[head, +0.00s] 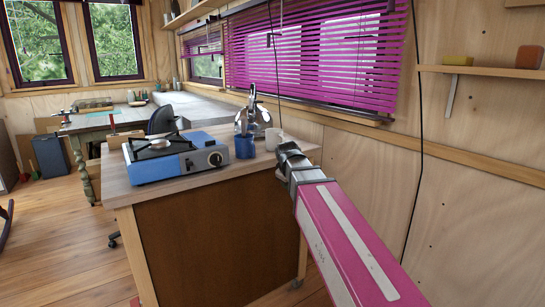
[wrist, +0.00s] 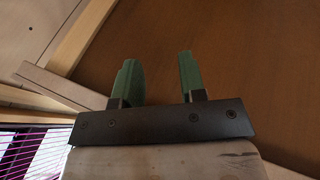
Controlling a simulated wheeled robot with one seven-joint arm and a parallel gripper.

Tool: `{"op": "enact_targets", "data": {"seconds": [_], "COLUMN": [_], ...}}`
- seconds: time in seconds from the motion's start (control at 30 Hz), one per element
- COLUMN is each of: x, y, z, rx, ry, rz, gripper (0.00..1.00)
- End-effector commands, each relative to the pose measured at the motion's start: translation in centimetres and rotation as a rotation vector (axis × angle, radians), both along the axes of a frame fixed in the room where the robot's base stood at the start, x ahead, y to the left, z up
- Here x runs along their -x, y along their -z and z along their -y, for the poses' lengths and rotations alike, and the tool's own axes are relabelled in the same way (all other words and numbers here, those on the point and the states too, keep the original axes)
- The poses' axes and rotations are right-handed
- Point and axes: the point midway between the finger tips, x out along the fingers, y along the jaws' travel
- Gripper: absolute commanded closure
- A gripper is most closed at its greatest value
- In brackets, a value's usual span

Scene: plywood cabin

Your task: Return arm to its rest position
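My gripper (wrist: 158,75) shows in the wrist view with two green fingers standing apart. It is open, and nothing shows between the fingers. A broad brown surface lies beyond the fingers. In the head view my pink arm reaches up from the lower right. Its grey far end is in front of the right end of the wooden counter (head: 215,172). The fingers cannot be made out in the head view.
A shelf (head: 485,72) is on the right wall. The wooden floor (head: 70,255) at left is mostly clear.

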Motion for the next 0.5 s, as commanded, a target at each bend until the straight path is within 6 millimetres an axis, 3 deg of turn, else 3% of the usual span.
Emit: {"op": "enact_targets", "data": {"seconds": [0.03, 0.1, 0.5], "x": [0.9, 1.8, 8.9], "y": [2.2, 4.7, 17.7], "z": [1.1, 2.2, 8.2], "rx": [-0.019, -0.049, -0.196], "ry": [0.041, 0.099, 0.454], "rz": [-0.029, -0.064, -0.263], "gripper": [0.62, 0.62, 0.62]}}
